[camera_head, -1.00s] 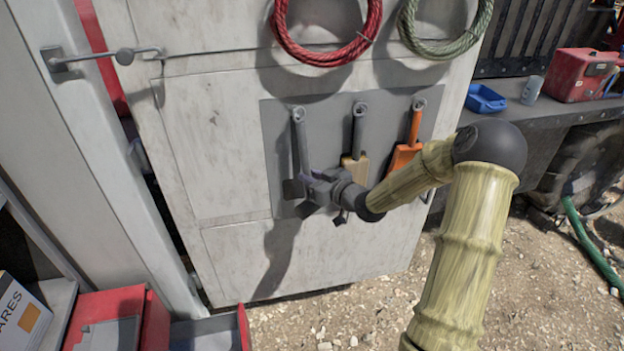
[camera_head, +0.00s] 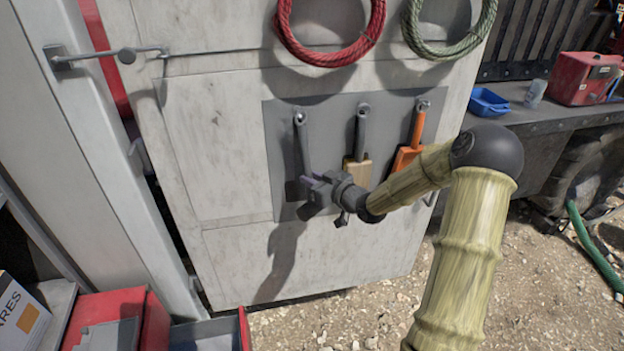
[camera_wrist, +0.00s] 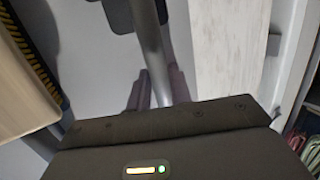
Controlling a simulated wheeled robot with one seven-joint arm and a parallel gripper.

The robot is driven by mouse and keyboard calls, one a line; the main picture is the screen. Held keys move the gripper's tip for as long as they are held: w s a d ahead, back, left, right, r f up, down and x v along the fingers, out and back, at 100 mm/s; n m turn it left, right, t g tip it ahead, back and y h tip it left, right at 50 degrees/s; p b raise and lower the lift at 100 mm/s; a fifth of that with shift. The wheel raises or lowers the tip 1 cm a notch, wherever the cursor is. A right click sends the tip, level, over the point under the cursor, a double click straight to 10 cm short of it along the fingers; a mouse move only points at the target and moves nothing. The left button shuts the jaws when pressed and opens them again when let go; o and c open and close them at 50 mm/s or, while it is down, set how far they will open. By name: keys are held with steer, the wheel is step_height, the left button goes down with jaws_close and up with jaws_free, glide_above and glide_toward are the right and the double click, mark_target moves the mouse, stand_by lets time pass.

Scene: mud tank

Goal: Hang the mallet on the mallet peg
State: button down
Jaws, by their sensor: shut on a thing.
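The mallet (camera_head: 302,145) is the leftmost of three tools on the grey board, with a grey handle and, as far as I can tell, a dark head. Its upper end is at a peg at the top of the board; I cannot tell whether its eye is around the peg. My gripper (camera_head: 308,188) is shut on the lower handle, and hides part of the mallet. In the wrist view the handle (camera_wrist: 148,45) runs down between my fingertips (camera_wrist: 160,90), with the dark head (camera_wrist: 122,15) at the top edge.
A wooden-headed brush (camera_head: 356,172) hangs close to the right of my gripper, also at the left in the wrist view (camera_wrist: 22,80). An orange tool (camera_head: 410,155) hangs beyond it, partly behind my arm. Red (camera_head: 330,55) and green (camera_head: 450,50) rope coils hang above.

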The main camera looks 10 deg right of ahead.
steer(key=c, duration=1.2)
jaws_free()
steer(key=shift+s+d, duration=0.1)
steer(key=shift+s, duration=0.05)
steer(key=b+v, duration=0.4)
steer(key=v, duration=1.3)
steer(key=shift+r, duration=0.2)
